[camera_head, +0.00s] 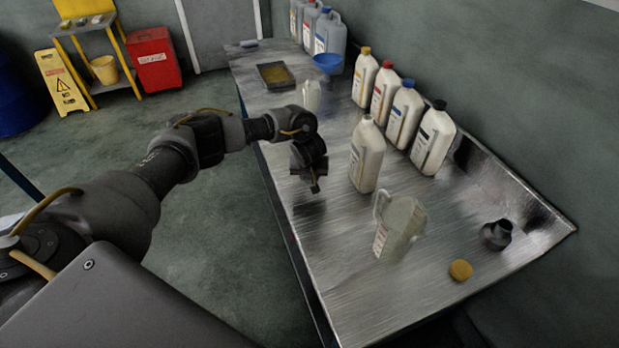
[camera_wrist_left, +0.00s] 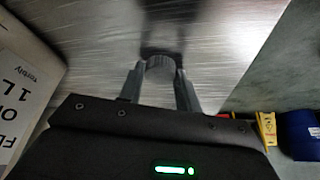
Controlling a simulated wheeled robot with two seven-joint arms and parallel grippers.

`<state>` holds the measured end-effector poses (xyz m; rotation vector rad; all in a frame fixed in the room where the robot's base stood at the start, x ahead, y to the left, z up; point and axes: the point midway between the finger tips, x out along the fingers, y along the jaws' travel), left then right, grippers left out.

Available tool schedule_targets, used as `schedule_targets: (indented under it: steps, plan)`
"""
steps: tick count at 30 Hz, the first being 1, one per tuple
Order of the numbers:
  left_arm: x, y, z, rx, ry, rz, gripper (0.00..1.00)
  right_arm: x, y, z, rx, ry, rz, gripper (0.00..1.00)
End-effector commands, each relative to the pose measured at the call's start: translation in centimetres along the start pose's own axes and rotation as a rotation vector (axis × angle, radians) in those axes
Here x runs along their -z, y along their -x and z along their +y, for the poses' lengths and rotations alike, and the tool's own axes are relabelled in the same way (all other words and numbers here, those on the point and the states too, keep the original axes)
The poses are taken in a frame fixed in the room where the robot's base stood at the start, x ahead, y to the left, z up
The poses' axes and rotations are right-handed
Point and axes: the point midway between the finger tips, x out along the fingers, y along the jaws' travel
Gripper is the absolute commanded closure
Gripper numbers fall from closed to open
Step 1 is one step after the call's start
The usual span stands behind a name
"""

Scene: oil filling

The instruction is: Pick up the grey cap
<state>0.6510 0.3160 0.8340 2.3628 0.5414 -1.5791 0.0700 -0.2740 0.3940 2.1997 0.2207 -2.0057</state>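The grey cap (camera_wrist_left: 160,70) is a round ribbed piece between the two fingers in the left wrist view, touching both of them. My left gripper (camera_head: 316,187) points down over the metal table (camera_head: 330,255), left of an oil bottle (camera_head: 367,160). In the left wrist view the left gripper (camera_wrist_left: 160,85) is shut on the grey cap, with a dark shadow on the metal beyond. The cap is too small and dark to make out in the head view. My right gripper is not in view.
A clear jug (camera_head: 398,228), a yellow cap (camera_head: 461,270) and a black funnel-like piece (camera_head: 496,235) stand toward the table's near right. Several bottles (camera_head: 405,113) line the wall side. A dark tray (camera_head: 276,76) and blue funnel (camera_head: 327,62) are farther back.

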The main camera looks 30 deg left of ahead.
Motion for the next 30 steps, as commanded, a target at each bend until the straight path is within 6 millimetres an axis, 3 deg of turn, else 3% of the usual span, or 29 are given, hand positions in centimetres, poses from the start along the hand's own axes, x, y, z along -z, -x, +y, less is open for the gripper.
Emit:
schedule_targets:
  steps: [4,20,26,30]
  plan:
    - [0.0,0.0,0.0,0.0,0.0,0.0,0.88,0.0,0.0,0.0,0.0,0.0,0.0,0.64]
    - [0.3,0.6,0.1,-0.002,0.0,0.0,0.89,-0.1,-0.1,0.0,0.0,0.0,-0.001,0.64]
    - [1.2,3.0,0.1,-0.004,-0.001,0.001,0.89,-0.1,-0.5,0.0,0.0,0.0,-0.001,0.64]
    - [0.4,6.3,0.1,-0.004,-0.005,0.002,0.89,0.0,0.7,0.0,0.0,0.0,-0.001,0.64]
